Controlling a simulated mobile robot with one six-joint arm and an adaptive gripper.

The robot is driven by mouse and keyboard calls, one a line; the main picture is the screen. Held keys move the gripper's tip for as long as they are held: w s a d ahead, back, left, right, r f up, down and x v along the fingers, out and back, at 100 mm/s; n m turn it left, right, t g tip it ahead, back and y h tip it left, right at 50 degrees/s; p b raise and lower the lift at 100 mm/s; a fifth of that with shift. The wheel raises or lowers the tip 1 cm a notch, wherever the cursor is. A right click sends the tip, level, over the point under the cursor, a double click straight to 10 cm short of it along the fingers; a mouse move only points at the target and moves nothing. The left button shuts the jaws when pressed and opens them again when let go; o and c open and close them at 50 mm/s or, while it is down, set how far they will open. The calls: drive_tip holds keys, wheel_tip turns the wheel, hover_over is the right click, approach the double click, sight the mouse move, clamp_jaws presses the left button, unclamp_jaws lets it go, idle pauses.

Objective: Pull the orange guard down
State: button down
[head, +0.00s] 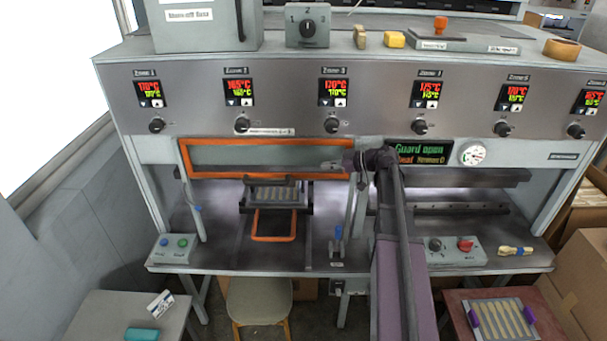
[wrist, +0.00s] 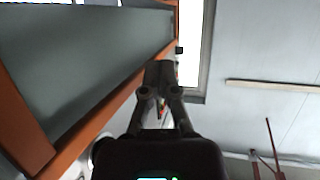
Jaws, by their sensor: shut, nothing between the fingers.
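The orange guard (head: 230,176) is an orange frame around a greyish see-through panel. It is raised above the press opening at the left of the head view, and the display reads "Guard open". My gripper (head: 326,165) reaches in from the right, in front of the guard's lower right part. In the wrist view the guard's orange frame (wrist: 98,118) runs diagonally at the left. My gripper (wrist: 160,68) is shut and empty beside its lower edge there. I cannot tell whether the fingers touch the frame.
Below the guard, a tray with an orange handle (head: 273,238) stands on the press bed. A button box (head: 174,249) is at the bed's left, and a control box with a red knob (head: 452,251) at its right. A stool (head: 259,300) stands in front.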

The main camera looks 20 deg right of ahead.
drive_tip(key=f+b+x, duration=0.3)
drive_tip(key=b+x, duration=0.3)
drive_tip(key=x, duration=0.6)
drive_tip(key=shift+b, duration=0.4)
drive_tip(key=shift+s, duration=0.1)
drive_tip(key=shift+d+f, duration=0.1)
drive_tip(key=shift+f, duration=0.1)
wheel_tip(320, 180, down, 23)
drive_tip(key=b, duration=2.3)
drive_tip(key=shift+r, duration=0.25)
drive_tip(key=r+p+v, duration=0.2)
drive_tip(key=p+v, duration=0.4)
drive_tip(key=v, duration=0.6)
drive_tip(key=shift+r+p, duration=0.4)
